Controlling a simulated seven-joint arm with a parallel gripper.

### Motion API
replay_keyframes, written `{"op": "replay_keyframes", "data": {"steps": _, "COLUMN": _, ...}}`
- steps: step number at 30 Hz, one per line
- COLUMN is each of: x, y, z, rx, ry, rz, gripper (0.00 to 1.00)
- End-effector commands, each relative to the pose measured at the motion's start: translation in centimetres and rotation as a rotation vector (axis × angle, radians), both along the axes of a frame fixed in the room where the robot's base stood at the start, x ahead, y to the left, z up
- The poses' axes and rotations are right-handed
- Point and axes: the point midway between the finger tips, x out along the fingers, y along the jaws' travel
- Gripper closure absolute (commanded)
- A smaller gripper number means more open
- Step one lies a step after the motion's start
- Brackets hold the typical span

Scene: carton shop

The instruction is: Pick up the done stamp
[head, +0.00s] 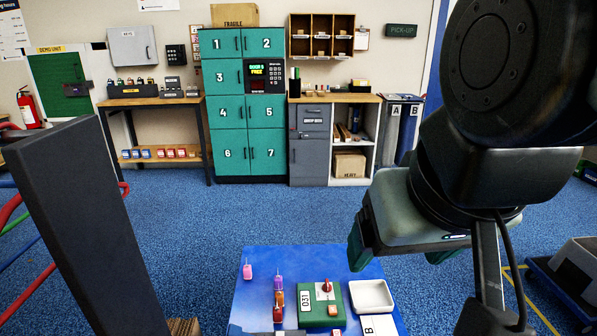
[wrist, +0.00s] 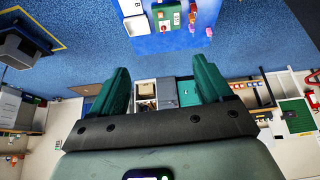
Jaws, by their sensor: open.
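Several small stamp-like pieces stand on the blue table (head: 255,300) in the head view: a pink one (head: 247,271) alone at left, and a column with a purple one (head: 278,283), an orange one (head: 279,299) and a red one (head: 278,315). No lettering on them is readable, so I cannot tell which is the done stamp. My gripper (head: 398,256) is open and empty, in the air above the table's far right side. The wrist view shows its two green fingers (wrist: 161,80) spread apart, with nothing between them.
A green box (head: 311,313) marked D31 with a red knob stands right of the column. A white tray (head: 371,296) and a white card (head: 379,325) marked B lie to its right. Teal lockers (head: 227,110) stand far back, with open blue floor before them.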

Motion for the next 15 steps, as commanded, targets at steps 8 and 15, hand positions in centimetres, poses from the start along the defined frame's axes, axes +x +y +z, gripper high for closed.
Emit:
{"op": "replay_keyframes", "data": {"steps": 8, "x": 3.3, "y": -0.1, "z": -3.0, "rx": -0.096, "ry": 0.076, "rz": 0.16, "gripper": 0.21}}
{"op": "replay_keyframes", "data": {"steps": 15, "x": 8.5, "y": -0.2, "z": -11.1, "rx": -0.26, "ry": 0.213, "rz": 0.547, "gripper": 0.21}}
